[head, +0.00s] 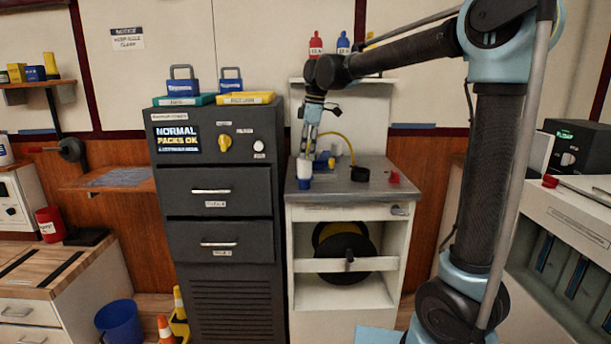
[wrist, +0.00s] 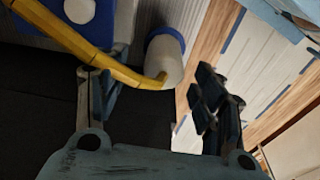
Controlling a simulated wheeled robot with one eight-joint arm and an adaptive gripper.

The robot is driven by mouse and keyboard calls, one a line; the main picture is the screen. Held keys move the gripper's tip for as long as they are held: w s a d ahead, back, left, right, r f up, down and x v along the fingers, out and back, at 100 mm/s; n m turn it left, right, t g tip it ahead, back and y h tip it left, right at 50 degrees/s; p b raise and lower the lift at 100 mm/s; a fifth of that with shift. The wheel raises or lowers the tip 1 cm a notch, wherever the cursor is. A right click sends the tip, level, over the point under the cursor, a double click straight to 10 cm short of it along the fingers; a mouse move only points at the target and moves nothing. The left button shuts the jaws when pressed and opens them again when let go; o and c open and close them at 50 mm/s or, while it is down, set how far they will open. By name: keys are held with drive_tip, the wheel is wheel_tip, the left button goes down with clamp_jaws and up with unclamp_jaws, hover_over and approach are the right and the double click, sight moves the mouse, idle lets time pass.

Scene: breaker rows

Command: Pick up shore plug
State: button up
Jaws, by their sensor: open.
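A white cylinder with a blue end, which looks like the shore plug (head: 305,179), is at the front left edge of the grey worktop (head: 352,198). In the wrist view the plug (wrist: 165,60) lies ahead, between the lines of the two fingers. A yellow cable (wrist: 95,62) crosses from the upper left and ends over its white part. My gripper (head: 309,150) is over the worktop's left side, just behind the plug. In the wrist view my gripper (wrist: 155,95) is open, its fingers apart, with nothing clearly between the tips. Whether a finger touches the cable is unclear.
A blue block with a white round face (wrist: 85,12) is near the left finger. A black item (head: 360,173) and a red item (head: 394,177) are on the worktop's right. A tall dark cabinet (head: 215,200) stands close on the left. The worktop's front middle is clear.

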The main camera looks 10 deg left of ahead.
sight(304, 165)
drive_tip(key=shift+s+a+f, duration=0.1)
drive_tip(key=shift+a+f, duration=0.05)
drive_tip(key=shift+f, duration=0.8)
drive_tip(key=shift+s+a+f, duration=0.1)
drive_tip(key=shift+s+f, duration=0.05)
drive_tip(key=shift+f, duration=0.8)
drive_tip(key=shift+s+a+f, duration=0.1)
drive_tip(key=shift+a+f, duration=0.05)
drive_tip(key=shift+f, duration=0.8)
clamp_jaws()
drive_tip(key=shift+r, duration=0.1)
